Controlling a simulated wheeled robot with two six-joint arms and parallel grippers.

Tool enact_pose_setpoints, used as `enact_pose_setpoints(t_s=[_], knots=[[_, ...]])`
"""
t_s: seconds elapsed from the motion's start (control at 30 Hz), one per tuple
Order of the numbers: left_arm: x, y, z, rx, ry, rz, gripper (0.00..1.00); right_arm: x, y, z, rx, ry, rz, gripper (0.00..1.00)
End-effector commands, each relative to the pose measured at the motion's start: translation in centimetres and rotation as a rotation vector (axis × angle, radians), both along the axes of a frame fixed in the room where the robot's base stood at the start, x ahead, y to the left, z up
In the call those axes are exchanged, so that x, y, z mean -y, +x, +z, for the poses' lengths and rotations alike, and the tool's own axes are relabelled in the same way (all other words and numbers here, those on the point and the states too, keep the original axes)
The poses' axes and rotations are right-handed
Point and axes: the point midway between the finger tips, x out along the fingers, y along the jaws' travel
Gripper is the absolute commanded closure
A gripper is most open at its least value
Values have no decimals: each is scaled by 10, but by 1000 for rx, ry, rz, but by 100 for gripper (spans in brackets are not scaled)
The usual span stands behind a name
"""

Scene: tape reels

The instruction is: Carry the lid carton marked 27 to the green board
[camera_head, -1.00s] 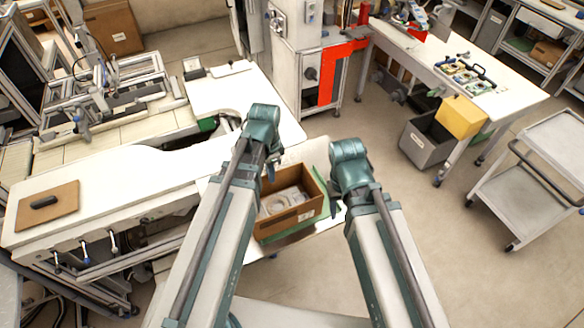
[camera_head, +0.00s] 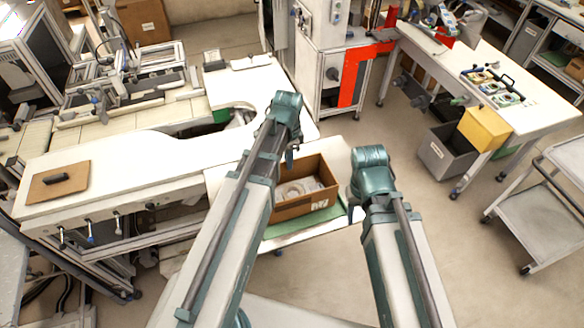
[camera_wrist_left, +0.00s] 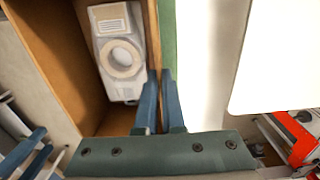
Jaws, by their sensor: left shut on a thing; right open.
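The open brown carton (camera_head: 325,200) is at the small white table in the head view, over the green board (camera_head: 292,233). The board shows as a strip along its near side. I cannot tell whether the carton touches the board. A pale label is on its near wall, but its marking is unreadable. Inside lies a pale part with a ring (camera_wrist_left: 122,58). My left gripper (camera_head: 290,160) is shut on the carton's wall; the left wrist view shows the wall between the blue fingers (camera_wrist_left: 161,92). My right gripper (camera_head: 352,196) is open beside the carton's right end; its fingertips are mostly hidden.
A long white bench (camera_head: 130,175) with a brown board (camera_head: 60,182) stands at left. A red-framed machine (camera_head: 352,78) stands behind. At right are a white table (camera_head: 530,108), a grey bin with a yellow box (camera_head: 484,128) and a trolley (camera_head: 535,220). Floor between is clear.

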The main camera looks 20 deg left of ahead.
Motion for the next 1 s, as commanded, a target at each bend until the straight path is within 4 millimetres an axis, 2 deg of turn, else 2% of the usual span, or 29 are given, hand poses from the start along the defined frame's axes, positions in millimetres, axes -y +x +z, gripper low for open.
enact_pose_setpoints(t_s=[0.03, 0.13, 0.57, 0.6, 0.7, 0.77, 1.0], knots=[[-2, 0, -11, 0, 0, 0, 100, 0, 0, -11, 0, 0, 1, 50], [-5, 0, -17, 0, 0, -1, 100, 0, 0, -17, 0, -1, 3, 50], [-6, 0, -20, 0, 0, -2, 100, 0, 0, -20, 0, -1, 5, 50], [-6, 0, -19, 0, 0, -2, 91, 0, 0, -19, 0, -1, 5, 50], [-6, 0, -19, 0, 0, -2, 73, 0, 0, -19, 0, -1, 5, 50], [-6, 0, -19, 0, 0, -2, 65, 0, 0, -19, 0, -1, 5, 50], [-6, 0, -19, 0, 0, -2, 65, 0, 0, -19, 0, -1, 4, 50]])
